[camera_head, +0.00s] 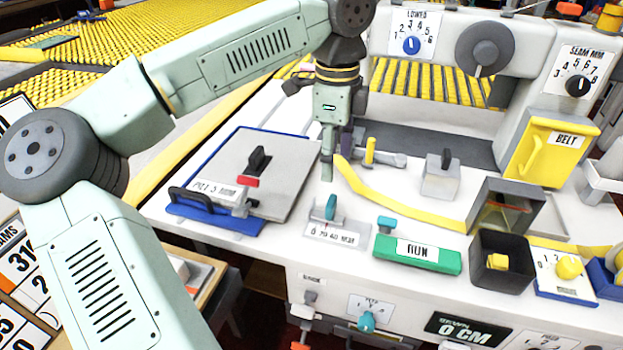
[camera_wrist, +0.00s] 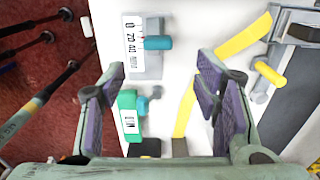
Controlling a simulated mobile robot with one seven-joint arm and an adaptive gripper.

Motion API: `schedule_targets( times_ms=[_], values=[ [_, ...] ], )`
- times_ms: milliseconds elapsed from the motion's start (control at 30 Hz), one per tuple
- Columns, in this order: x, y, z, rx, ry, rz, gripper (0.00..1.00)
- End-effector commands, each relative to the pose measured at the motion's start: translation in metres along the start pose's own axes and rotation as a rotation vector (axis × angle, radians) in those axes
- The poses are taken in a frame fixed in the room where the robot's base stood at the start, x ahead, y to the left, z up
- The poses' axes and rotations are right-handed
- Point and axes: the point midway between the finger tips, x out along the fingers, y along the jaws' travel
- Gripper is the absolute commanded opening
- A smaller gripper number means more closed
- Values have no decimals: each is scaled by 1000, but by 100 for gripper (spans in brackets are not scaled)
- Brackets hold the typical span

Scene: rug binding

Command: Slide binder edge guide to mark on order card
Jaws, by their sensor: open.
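A grey slide plate (camera_head: 337,235) with a white scale that appears to read 0 20 40 MM sits near the bench's front edge. Its upright teal handle (camera_head: 331,207) stands at the plate's back; I take this as the edge guide. In the wrist view the plate (camera_wrist: 146,68) and teal handle (camera_wrist: 158,42) lie ahead of and between the finger directions. My gripper (camera_head: 327,170) points down behind the handle, apart from it. In the wrist view its fingers (camera_wrist: 158,85) are spread and empty. Cards with large numbers (camera_head: 22,262) show at the left edge, partly cut off; I cannot tell which is the order card.
A yellow strip (camera_head: 400,206) runs just right of my gripper. A green RUN block (camera_head: 417,253) with a teal knob stands right of the scale. A blue-edged grey plate (camera_head: 285,165) lies left. A dark open box (camera_head: 502,262) stands at right.

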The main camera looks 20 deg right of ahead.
Motion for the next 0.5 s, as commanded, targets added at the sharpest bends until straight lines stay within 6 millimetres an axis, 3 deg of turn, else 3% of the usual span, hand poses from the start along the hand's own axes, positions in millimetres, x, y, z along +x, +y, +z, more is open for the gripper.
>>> schedule_targets(
  times_ms=[167,500],
  values=[
    [18,1,2,-8,-7,8,57],
    [80,2,1,-5,-3,7,57]
  ],
)
